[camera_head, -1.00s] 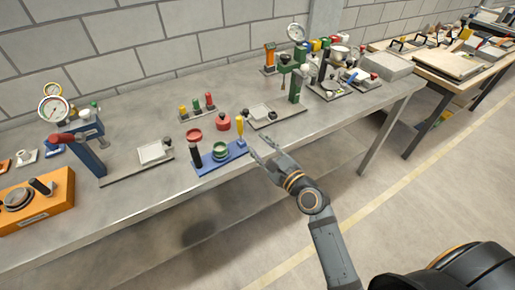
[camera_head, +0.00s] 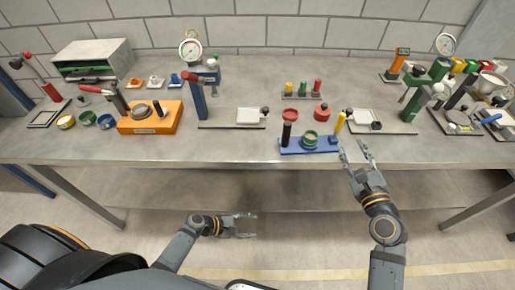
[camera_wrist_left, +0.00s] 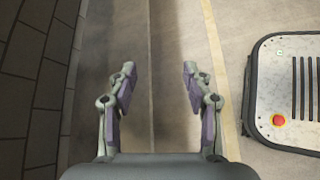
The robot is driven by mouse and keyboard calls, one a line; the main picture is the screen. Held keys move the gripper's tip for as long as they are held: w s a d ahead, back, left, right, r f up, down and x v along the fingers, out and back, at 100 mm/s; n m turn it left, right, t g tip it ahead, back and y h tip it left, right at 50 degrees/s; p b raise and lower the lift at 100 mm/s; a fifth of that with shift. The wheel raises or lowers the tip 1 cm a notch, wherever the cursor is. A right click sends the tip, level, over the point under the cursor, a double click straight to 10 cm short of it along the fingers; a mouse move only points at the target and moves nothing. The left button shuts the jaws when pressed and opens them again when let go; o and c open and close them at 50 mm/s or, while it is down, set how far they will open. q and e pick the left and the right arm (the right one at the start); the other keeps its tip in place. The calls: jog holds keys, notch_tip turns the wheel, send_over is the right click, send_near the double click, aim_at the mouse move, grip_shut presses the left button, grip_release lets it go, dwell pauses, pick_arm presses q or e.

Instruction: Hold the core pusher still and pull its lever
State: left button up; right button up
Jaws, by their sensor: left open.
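None of the devices is clearly marked as the core pusher. My right gripper (camera_head: 356,144) is open and empty, just in front and right of the yellow handle. My left gripper (camera_head: 248,225) is open and empty, low in front of the bench; its spread fingers show in the left wrist view (camera_wrist_left: 160,72).
The blue press with a gauge (camera_head: 199,97) and the green press (camera_head: 420,92) stand on the grey bench (camera_head: 240,153). The space below the bench front is open.

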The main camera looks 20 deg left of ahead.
aim_at(283, 137)
pick_arm(q)
jog(key=w+d+r+n+t+h, duration=0.1)
jog(key=w+r+h, duration=0.15)
jog(key=r, duration=0.65)
jog(key=w+d+r+n+t+h, duration=0.1)
jog(key=d+r+n+h, duration=0.15)
jog(key=r, duration=0.75)
jog(key=w+d+r+n+t+h, duration=0.1)
jog(key=w+r+h, duration=0.15)
jog(key=r, duration=0.65)
jog(key=w+a+n+t+y, duration=0.1)
jog(key=w, duration=0.1)
jog(key=w+a+r+n+t+y, duration=0.1)
jog(key=w+a+n+t+y, duration=0.1)
jog(key=w, duration=0.1)
jog(key=w+a+r+n+t+y, duration=0.1)
jog(key=w+a, duration=0.1)
jog(key=shift+w+r+n+t+y, duration=0.2)
jog(key=shift+w+n+t+y, duration=0.1)
jog(key=shift+n+y, duration=0.05)
jog(key=x, duration=1)
jog(key=shift+w+d+f, duration=0.1)
jog(key=shift+w+d, duration=0.05)
jog(key=shift+d, duration=0.05)
grip_shut()
